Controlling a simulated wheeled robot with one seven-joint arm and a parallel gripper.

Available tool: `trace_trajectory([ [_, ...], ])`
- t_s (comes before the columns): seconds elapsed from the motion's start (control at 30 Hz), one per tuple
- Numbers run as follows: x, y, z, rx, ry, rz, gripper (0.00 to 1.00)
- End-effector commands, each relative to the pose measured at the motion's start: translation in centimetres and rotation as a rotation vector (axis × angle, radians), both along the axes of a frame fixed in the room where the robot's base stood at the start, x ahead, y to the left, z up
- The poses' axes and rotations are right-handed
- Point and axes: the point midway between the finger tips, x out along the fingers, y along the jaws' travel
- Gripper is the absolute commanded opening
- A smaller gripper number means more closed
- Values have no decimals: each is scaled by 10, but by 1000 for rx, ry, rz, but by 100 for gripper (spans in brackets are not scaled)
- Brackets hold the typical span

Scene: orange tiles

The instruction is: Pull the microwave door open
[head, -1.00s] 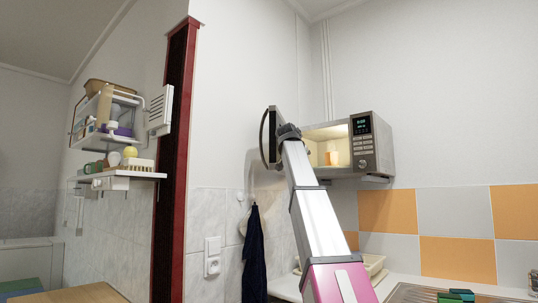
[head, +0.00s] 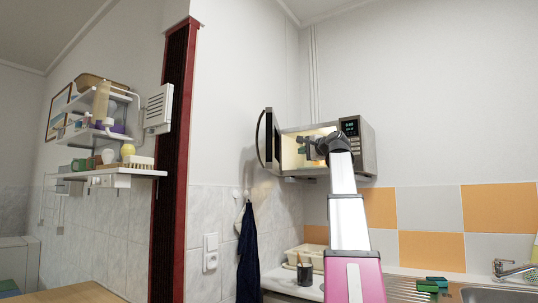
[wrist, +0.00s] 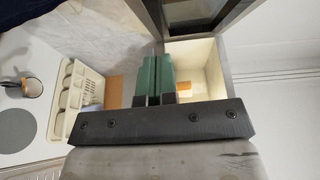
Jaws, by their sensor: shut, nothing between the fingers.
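The microwave (head: 357,150) is mounted high on the wall in the head view, with its control panel on the right and its cavity lit. Its door (head: 268,142) stands wide open, swung out to the left side. My gripper (head: 304,147) is in front of the open cavity, right of the door and apart from it. In the wrist view the green fingers (wrist: 154,75) are shut together and empty. The door (wrist: 195,12) is at the top there, and the lit cavity (wrist: 200,62) lies behind the fingers. An orange-tan item inside (wrist: 184,87) is partly hidden.
Below are a dish rack (head: 304,258), a dark mug (head: 304,274) and a sink (head: 480,294). A dark towel (head: 247,250) hangs on the wall left of the counter. A red post (head: 175,160) and loaded shelves (head: 110,172) stand farther left.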

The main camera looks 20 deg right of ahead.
Motion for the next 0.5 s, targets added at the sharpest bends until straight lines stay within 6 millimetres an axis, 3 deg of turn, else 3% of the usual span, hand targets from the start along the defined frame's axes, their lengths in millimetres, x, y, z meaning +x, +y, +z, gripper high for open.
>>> trace_trajectory([
  [0.17,1,-2,4,25,-18,9,0],
  [0.5,53,17,4,23,-15,12,0],
])
